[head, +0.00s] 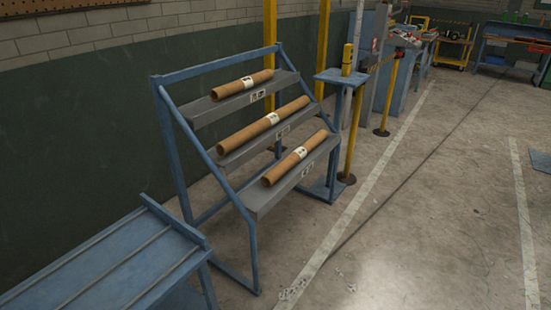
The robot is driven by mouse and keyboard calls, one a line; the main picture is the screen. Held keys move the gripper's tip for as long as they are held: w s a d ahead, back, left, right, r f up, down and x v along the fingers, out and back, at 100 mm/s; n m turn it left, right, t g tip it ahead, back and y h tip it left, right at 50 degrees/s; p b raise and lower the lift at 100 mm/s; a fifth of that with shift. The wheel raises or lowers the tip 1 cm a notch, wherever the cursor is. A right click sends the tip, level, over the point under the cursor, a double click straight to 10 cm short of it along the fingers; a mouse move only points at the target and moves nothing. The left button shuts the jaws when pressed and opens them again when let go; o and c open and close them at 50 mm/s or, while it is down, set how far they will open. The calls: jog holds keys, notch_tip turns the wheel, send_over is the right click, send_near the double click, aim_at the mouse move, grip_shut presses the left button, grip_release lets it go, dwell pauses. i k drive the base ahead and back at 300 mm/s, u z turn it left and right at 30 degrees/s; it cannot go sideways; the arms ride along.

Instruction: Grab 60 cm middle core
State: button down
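A blue-framed rack (192,148) with three grey stepped shelves stands left of centre in the head view. Each shelf holds one brown tube-like core with a white label round it. The upper core (229,89) lies on the top shelf. The middle core (240,136) lies on the middle shelf and looks the longest. The lower core (313,146) lies on the bottom shelf. The shelves carry small tags on their front edges, too small to read. My gripper is not in view.
A blue bench (95,265) with raised ribs stands at the front left. A blue stand (341,77) with a yellow object on top stands right of the rack, beside yellow posts (357,125). Open concrete floor (430,220) lies to the right.

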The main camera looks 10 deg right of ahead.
aim_at(273, 174)
jog(key=z, duration=0.15)
jog(key=i, duration=0.95)
jog(key=u, duration=0.15)
jog(key=k, duration=0.95)
jog(key=z, duration=0.15)
jog(key=i, duration=0.7)
